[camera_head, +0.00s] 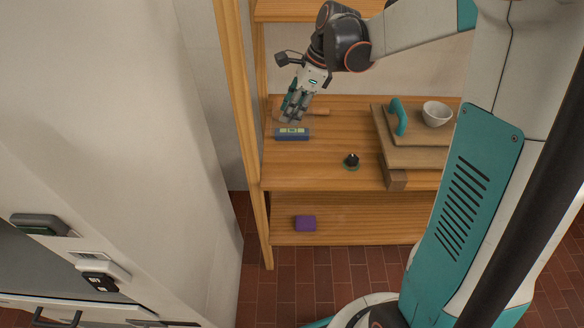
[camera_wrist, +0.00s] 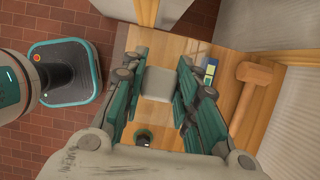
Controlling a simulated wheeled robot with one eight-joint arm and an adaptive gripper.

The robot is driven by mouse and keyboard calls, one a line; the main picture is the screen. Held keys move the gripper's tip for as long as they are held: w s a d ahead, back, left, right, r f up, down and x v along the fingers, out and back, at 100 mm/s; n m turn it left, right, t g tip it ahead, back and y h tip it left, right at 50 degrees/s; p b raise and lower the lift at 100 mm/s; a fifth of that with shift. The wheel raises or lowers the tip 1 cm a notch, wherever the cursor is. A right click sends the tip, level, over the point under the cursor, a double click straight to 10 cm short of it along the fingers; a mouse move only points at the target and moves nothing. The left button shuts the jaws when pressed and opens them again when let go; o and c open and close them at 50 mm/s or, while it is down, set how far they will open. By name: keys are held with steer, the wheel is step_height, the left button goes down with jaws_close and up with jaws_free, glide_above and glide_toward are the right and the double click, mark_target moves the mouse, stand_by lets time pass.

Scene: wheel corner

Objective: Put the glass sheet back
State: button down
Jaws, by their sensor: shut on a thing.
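My gripper (camera_head: 288,117) is above the left part of the middle wooden shelf, pointing down. In the wrist view its two teal fingers (camera_wrist: 159,88) are closed on a small pale grey, flat square piece (camera_wrist: 158,82). This looks like the glass sheet, but its clear edges are hard to make out. In the head view the fingers mostly hide it. I cannot tell whether it touches the shelf.
The wooden shelf (camera_head: 320,172) bears a blue level-like tool (camera_head: 291,134), a wooden mallet (camera_wrist: 255,75), a dark knob-like piece (camera_head: 351,160), and stacked boards (camera_head: 410,157) with a white bowl (camera_head: 436,113) and teal-handled tool (camera_head: 398,116). A purple block (camera_head: 305,223) lies below.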

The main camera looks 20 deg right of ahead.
step_height(320, 180, down, 20)
steer(key=b, duration=0.6)
steer(key=shift+r+b, duration=0.15)
steer(key=shift+b, duration=0.25)
steer(key=c, duration=1.2)
jaws_free()
steer(key=shift+c, duration=0.2)
